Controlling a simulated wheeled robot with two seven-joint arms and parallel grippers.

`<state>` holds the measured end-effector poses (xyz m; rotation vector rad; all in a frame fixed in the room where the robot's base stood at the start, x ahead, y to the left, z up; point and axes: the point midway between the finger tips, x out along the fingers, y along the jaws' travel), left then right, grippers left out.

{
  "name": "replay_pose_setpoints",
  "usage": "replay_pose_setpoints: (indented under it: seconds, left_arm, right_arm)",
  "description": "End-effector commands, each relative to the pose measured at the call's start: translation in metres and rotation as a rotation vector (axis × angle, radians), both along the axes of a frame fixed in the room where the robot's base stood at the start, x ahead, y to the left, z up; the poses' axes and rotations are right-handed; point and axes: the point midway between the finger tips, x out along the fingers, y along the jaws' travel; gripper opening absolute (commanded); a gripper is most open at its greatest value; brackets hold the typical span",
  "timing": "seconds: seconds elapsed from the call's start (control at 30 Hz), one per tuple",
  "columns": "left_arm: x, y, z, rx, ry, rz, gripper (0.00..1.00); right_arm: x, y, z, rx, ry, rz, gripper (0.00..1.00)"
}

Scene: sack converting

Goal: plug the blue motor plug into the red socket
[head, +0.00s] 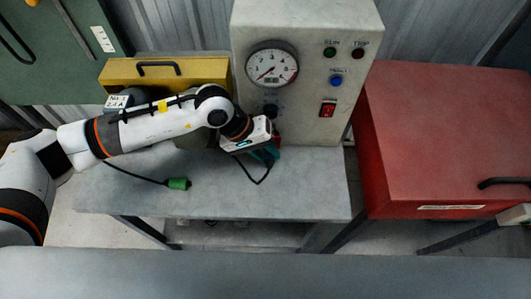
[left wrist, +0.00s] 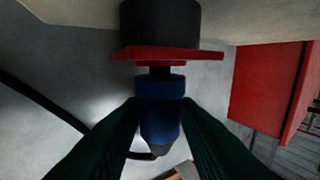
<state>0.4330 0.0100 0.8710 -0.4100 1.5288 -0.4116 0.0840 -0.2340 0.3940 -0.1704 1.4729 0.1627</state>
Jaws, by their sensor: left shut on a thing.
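The blue motor plug (left wrist: 160,112) is held between the two dark green fingers of my left gripper (left wrist: 160,128) in the left wrist view. Its front end points at the red socket (left wrist: 190,54), a red flange below a black round body. A short dark part shows between plug and flange; I cannot tell how deep it sits. In the head view my left gripper (head: 265,157) is low at the front of the grey panel box, and its wrist hides most of the plug and socket. My right gripper is not in view.
A green plug (head: 178,183) on a black cable lies on the grey bench (head: 310,185). The panel box (head: 303,100) carries a gauge (head: 272,65), lamps and a red switch (head: 327,108). A yellow box (head: 190,70) stands left, a red cabinet (head: 440,135) right.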

Motion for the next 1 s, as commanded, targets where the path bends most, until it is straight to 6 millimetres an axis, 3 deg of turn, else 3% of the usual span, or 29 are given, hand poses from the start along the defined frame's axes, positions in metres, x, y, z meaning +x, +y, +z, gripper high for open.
replay_pose_setpoints:
  seconds: [0.43, 0.47, 0.6, 1.0]
  left_arm:
    - [0.007, 0.0, 0.0001, 0.0, 0.0, 0.0, 0.06]
    - [0.007, 0.0, 0.0001, 0.0, 0.0, 0.0, 0.32]
    - [0.0069, 0.0, 0.0002, 0.0, 0.0, 0.0, 0.55]
    - [0.0074, 0.0047, 0.0077, 0.0, -0.001, 0.001, 0.55]
  right_arm:
    - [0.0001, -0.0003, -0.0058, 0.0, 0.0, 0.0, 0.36]
    - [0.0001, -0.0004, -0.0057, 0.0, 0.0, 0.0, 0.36]
    - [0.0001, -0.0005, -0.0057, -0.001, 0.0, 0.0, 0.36]
    - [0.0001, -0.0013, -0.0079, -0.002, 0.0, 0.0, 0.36]
